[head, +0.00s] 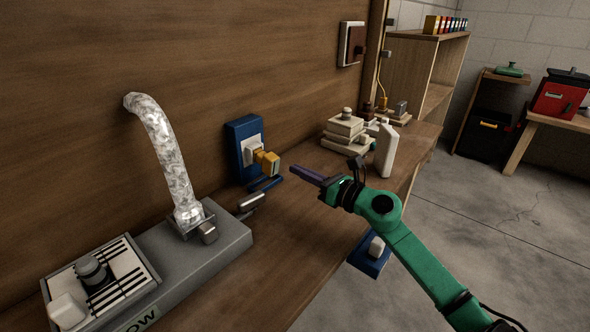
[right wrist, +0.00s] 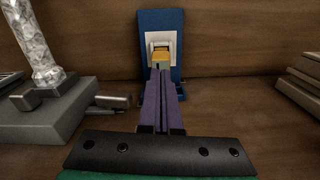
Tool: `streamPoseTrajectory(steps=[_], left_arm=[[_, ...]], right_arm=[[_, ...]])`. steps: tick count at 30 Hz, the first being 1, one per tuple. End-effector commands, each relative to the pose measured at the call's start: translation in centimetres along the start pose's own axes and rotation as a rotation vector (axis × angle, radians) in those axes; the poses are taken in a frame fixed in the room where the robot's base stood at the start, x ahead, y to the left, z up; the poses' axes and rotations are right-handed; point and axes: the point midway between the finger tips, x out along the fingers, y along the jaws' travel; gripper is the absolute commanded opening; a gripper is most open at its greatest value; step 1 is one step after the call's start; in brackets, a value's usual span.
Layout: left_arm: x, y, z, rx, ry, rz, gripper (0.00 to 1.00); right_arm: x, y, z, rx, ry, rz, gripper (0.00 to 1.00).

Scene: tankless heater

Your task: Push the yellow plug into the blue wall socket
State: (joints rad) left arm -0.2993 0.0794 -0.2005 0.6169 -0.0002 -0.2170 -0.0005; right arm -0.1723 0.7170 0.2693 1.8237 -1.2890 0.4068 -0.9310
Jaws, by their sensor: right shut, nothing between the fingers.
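The yellow plug (head: 267,161) sticks out from the white face of the blue wall socket (head: 240,133) on the wooden wall. How deep it sits I cannot tell. In the right wrist view the plug (right wrist: 160,60) shows in front of the socket (right wrist: 147,22), just beyond my fingertips. My right gripper (head: 294,170) is shut and empty, its purple fingers pointing at the plug. In the head view a small gap shows between fingertips and plug. In the right wrist view the closed fingers (right wrist: 161,75) hide the plug's lower part. My left gripper is not in view.
A grey unit (head: 237,233) with a silver duct (head: 165,150) stands left of the socket. A stack of pale blocks (head: 345,130) and a white bottle (head: 386,150) stand to the right.

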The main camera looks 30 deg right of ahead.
Motion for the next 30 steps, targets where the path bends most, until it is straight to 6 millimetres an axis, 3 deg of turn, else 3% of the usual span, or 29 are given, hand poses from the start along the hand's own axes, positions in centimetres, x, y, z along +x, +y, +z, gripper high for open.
streamPoseTrajectory(steps=[10,30], left_arm=[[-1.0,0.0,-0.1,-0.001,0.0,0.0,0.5],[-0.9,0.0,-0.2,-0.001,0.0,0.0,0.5]], right_arm=[[4.7,0.1,0.1,-0.007,0.0,0.003,0.0],[5.6,0.2,0.0,-0.01,0.001,0.005,0.0]])
